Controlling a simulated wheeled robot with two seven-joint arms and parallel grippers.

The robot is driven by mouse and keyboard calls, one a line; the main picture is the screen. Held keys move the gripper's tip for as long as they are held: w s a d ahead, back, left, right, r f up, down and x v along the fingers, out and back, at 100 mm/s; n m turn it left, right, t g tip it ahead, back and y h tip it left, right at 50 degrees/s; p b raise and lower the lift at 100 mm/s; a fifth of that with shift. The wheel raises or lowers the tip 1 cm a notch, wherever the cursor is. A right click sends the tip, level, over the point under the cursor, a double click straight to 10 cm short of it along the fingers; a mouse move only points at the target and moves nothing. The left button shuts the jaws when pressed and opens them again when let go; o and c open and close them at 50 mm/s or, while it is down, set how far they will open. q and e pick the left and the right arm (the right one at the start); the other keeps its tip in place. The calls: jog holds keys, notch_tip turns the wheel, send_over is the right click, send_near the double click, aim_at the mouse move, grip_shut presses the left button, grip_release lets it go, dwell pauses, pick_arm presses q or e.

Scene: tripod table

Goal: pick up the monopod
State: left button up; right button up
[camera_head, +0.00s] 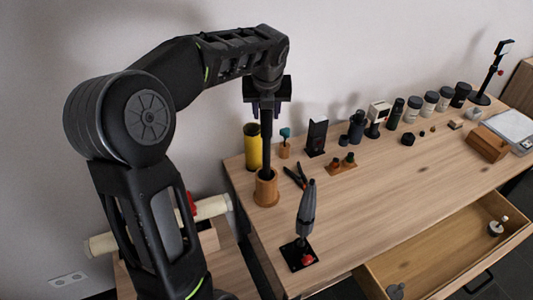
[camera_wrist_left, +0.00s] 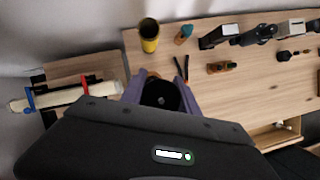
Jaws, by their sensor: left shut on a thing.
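The monopod (camera_head: 266,148) is a thin black pole standing upright in a round wooden cup (camera_head: 266,190) near the table's left end. My left gripper (camera_head: 266,108) is above the cup, pointing down, with its purple fingers shut on the upper part of the pole. In the left wrist view the monopod's round black top (camera_wrist_left: 162,97) sits between the two purple fingers. The pole's lower end is hidden inside the cup. My right gripper is not in view.
A yellow cylinder (camera_head: 252,147) stands close behind the cup. A grey upright device on a black plate (camera_head: 300,254) stands in front. Several bottles and small items line the back. An open drawer (camera_head: 440,262) juts out at the front.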

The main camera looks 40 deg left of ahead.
pick_arm(q)
grip_shut()
dwell(0.3)
jog(key=shift+r, duration=0.15)
dwell(0.3)
